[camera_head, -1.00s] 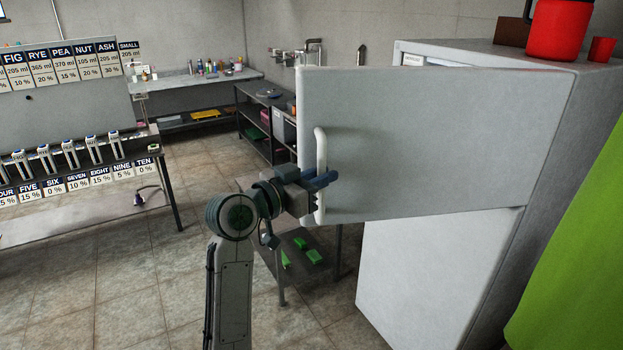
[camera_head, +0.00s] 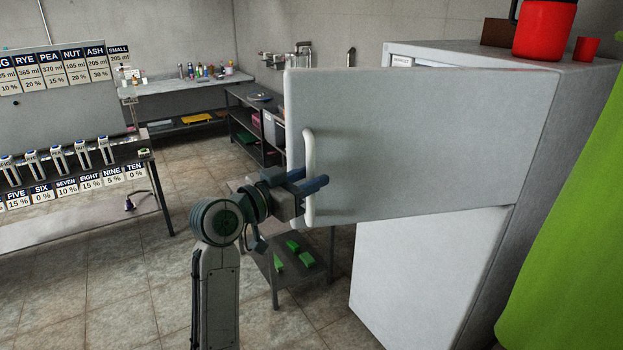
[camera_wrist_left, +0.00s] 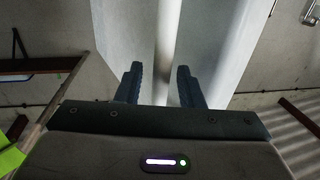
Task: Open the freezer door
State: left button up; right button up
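The freezer door (camera_head: 430,140) is a pale grey upper door on a tall cabinet. It stands swung open, with its handle side away from the cabinet. Its vertical white handle (camera_head: 308,150) is near the door's left edge. My left gripper (camera_head: 316,184) is at the lower part of the handle. In the left wrist view the fingers of my left gripper (camera_wrist_left: 159,85) are spread, with the handle (camera_wrist_left: 165,45) in line between them and gaps on both sides. Whether a finger touches the handle cannot be told. My right gripper is not in view.
The lower door (camera_head: 425,270) is shut. A red jug (camera_head: 545,30) and red cup (camera_head: 586,49) stand on the cabinet top. A green surface (camera_head: 570,220) is at right.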

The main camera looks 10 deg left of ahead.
pick_arm(q)
jog(key=b+v, duration=0.3)
jog(key=v, duration=0.6)
jog(key=shift+s, duration=0.4)
jog(key=shift+a, duration=0.1)
